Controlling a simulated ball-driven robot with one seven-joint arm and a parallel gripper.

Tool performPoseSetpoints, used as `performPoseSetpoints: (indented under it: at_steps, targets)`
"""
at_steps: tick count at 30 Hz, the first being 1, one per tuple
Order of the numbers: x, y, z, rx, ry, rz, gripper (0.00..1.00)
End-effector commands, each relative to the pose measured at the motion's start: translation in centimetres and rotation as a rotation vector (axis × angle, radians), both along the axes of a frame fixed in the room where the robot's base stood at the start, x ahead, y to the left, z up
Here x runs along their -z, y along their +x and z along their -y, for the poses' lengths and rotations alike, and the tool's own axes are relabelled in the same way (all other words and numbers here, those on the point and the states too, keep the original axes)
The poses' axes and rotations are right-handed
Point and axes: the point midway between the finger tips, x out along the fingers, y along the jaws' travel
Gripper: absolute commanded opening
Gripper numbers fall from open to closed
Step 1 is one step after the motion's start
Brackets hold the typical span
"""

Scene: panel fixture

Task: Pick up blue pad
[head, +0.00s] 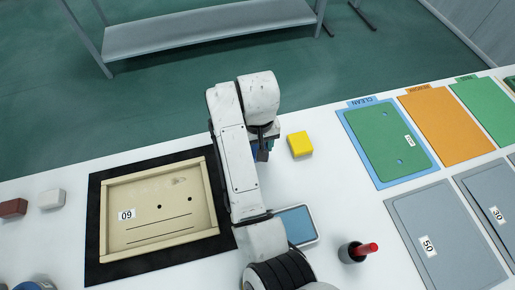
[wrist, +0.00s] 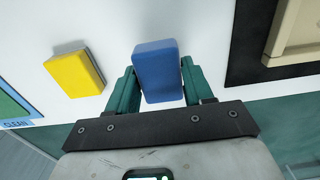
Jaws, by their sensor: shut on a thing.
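The blue pad (wrist: 158,72) is a rounded block between my gripper's two green fingers in the wrist view. My gripper (wrist: 159,66) is shut on it, with one finger against each long side. In the head view my gripper (head: 264,149) is over the white table, just left of the yellow block, and my arm hides most of the pad. I cannot tell whether the pad still touches the table.
A yellow block (head: 299,144) lies close to the right of my gripper. A beige framed panel (head: 158,238) on a black mat lies left. A blue-topped tray (head: 296,226) and a red-and-black tool (head: 357,251) stand nearer. A green plate (head: 389,142) lies on the blue CLEAN area.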

Motion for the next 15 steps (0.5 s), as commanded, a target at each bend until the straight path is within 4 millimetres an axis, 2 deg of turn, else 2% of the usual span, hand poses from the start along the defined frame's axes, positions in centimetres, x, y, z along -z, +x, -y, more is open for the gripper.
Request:
performPoseSetpoints:
  at_steps: [5,7,9,15]
  targets:
    - [-2.9,-2.5,0.5,-0.003,-0.002,0.004,0.17]
    - [-5.0,-3.5,0.5,-0.004,-0.001,0.001,0.17]
    - [-6.2,-4.5,0.8,-0.004,-0.002,-0.001,0.17]
    - [-7.4,-8.0,1.4,-0.007,-0.004,-0.002,0.17]
